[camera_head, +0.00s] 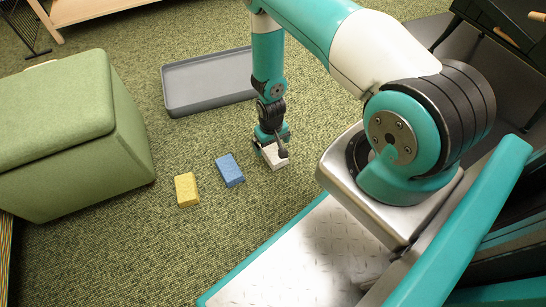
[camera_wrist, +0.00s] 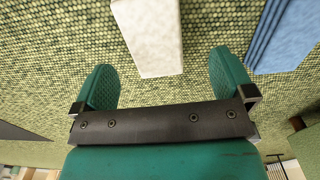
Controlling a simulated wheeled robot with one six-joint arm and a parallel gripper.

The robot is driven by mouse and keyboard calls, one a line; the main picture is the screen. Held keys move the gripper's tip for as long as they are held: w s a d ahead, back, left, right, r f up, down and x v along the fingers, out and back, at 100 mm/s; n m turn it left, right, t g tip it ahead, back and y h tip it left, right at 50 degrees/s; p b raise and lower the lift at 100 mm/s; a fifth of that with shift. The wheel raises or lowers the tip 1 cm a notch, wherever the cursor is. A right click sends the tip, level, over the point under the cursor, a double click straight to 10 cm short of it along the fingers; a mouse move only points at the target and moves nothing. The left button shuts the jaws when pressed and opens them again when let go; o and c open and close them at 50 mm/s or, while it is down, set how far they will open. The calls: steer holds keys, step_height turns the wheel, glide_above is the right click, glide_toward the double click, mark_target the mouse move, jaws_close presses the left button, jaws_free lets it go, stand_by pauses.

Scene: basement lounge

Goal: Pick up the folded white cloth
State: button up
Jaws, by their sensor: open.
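The folded white cloth (camera_head: 275,157) lies on the green carpet under the end of my arm in the head view, partly covered by my gripper (camera_head: 271,143). In the wrist view, the cloth (camera_wrist: 148,35) is a pale block shape at the top middle, its near end reaching between the fingertips. My gripper (camera_wrist: 161,62) is open there, with one teal finger on each side and visible gaps between the fingers and the cloth. The gripper is empty. Whether the fingertips are level with the cloth I cannot tell.
A blue block-like item (camera_head: 230,170) lies left of the cloth, and a yellow one (camera_head: 187,189) farther left. The blue one also shows in the wrist view (camera_wrist: 287,38). A grey tray (camera_head: 205,84) lies behind. A green ottoman (camera_head: 75,140) stands at left. Carpet in front is clear.

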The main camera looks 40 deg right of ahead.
mark_target(273, 151)
steer(key=f+b, duration=0.4)
steer(key=f, duration=0.1)
steer(key=shift+s+d+f+b, duration=0.15)
steer(key=shift+d+f+b, duration=0.05)
steer(key=shift+d+b, duration=0.15)
steer(key=shift+r, duration=0.15)
steer(key=c, duration=1)
